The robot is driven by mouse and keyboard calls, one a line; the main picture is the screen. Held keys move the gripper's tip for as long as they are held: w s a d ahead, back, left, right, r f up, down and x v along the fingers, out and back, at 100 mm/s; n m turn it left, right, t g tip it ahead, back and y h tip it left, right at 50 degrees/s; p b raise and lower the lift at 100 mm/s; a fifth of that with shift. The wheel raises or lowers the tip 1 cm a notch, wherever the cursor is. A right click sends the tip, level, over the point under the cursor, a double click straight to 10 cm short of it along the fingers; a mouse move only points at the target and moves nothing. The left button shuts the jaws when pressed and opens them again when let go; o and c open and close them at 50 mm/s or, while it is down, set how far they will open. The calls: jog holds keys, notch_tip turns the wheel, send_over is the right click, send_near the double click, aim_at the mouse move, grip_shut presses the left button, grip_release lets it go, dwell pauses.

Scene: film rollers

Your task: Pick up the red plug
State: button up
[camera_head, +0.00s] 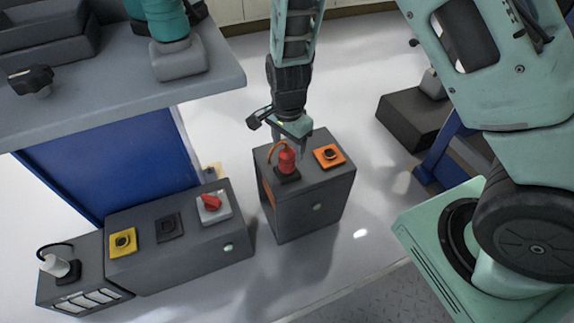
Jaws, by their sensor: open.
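The red plug (287,158) stands upright in a dark socket on top of a grey box (318,180) in the middle of the view. An orange cable loops from its left side. My gripper (290,143) comes down from above, with its fingers just behind and above the plug's top. The jaws are open. One finger overlaps the area behind the plug, and I cannot tell whether the fingers touch it.
An orange-framed socket (330,156) sits right of the plug. A longer grey box (185,250) at the left carries a yellow socket (123,242) and a red switch (211,202). A white plug (55,265) stands further left. A grey worktop (120,85) overhangs at upper left.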

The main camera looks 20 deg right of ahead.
aim_at(287, 160)
jog(key=shift+f+b, duration=1.85)
jog(key=shift+f, duration=1.1)
jog(key=shift+a+r, duration=0.1)
jog(key=c, duration=1.2)
